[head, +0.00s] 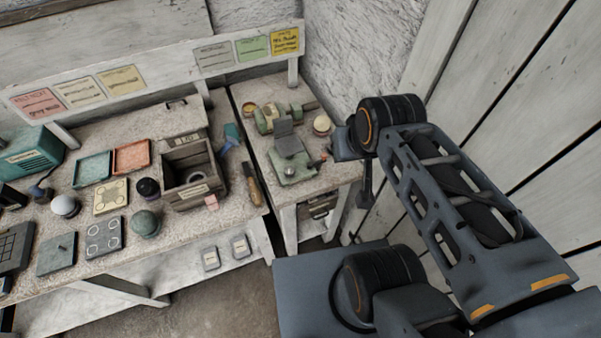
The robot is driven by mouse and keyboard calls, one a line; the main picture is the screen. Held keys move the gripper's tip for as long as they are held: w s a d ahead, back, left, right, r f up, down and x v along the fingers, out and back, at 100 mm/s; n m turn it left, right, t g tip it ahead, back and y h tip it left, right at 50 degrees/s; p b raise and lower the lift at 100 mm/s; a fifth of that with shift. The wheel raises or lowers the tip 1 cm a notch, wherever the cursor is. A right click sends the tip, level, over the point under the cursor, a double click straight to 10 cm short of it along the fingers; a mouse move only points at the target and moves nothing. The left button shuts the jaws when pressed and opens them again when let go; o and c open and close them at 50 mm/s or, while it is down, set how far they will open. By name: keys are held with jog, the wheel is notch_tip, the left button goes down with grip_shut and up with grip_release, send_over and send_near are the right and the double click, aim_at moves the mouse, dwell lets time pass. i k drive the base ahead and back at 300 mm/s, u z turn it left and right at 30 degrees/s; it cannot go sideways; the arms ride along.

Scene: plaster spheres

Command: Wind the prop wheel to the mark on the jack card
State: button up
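A small green metal device (292,163), which looks like a jack, stands on the right-hand bench. It has a dark flat plate on top, a small round knob or wheel (289,171) on its front and a small red part at its right side. I cannot tell for sure which part is the prop wheel. A yellow card (285,41) with handwriting hangs above this bench; whether it is the jack card is unclear, and its mark is too small to read. My gripper (365,192) hangs right of the device, apart from it; its fingers are too small to read.
Another green machine (280,115) and a pale ball (322,124) stand behind the device. The left bench (180,240) holds a wooden box (190,190), trays (93,168), spheres (145,222) and a wood-handled tool (253,185). A plank wall (520,110) closes the right side.

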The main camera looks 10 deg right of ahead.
aim_at(289, 170)
jog(key=u, duration=0.05)
jog(key=k, duration=1.5)
jog(key=u, duration=0.7)
jog(key=i, duration=1.5)
jog(key=z, duration=0.1)
